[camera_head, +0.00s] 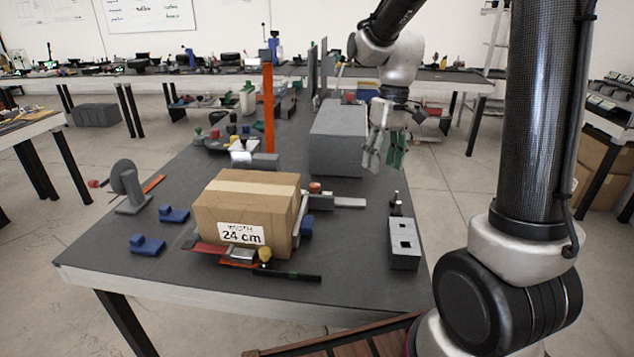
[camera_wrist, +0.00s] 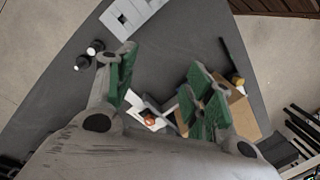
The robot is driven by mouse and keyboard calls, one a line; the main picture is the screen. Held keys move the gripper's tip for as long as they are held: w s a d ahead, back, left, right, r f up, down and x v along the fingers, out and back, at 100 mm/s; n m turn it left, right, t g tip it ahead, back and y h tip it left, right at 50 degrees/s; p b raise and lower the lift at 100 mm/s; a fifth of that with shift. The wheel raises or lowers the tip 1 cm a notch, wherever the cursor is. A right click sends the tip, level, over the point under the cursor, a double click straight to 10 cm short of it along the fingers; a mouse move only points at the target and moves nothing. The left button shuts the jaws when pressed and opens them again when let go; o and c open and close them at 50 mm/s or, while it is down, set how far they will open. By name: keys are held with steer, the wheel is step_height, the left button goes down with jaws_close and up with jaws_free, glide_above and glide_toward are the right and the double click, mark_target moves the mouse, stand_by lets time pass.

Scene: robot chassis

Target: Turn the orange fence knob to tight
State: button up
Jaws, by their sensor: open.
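The orange knob (camera_head: 315,187) sits at the far right side of the cardboard box, by a light metal bar. It also shows in the wrist view (camera_wrist: 149,120), low between my fingers and partly hidden by my gripper's body. I cannot read its setting.
A yellow knob (camera_head: 265,254) and a black handle (camera_head: 296,276) are at the box's front. A grey two-hole block (camera_head: 404,245) stands to the right. A large grey block (camera_head: 338,140) and a tall orange post (camera_head: 268,105) stand behind. Blue blocks (camera_head: 147,245) lie left.

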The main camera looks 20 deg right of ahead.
steer(key=w+a+f+n+g+y, duration=0.1)
steer(key=w+a+f+n, duration=0.2)
steer(key=w+f+n, duration=0.35)
steer(key=w+a+f+n+y, duration=0.1)
steer(key=w+a+f+n, duration=0.15)
steer(key=w+f, duration=0.65)
steer(key=n+y, duration=0.1)
steer(key=n, duration=0.7)
glide_toward(315, 184)
steer(key=f, duration=0.1)
steer(key=a+f+n, duration=0.1)
steer(key=f, duration=0.1)
steer(key=s+a+f+n, duration=0.1)
steer(key=f, duration=0.1)
steer(key=a+f+n, duration=0.1)
steer(key=f, duration=0.2)
steer(key=shift+s+f, duration=0.1)
steer(key=shift+s, duration=0.15)
steer(key=c, duration=1)
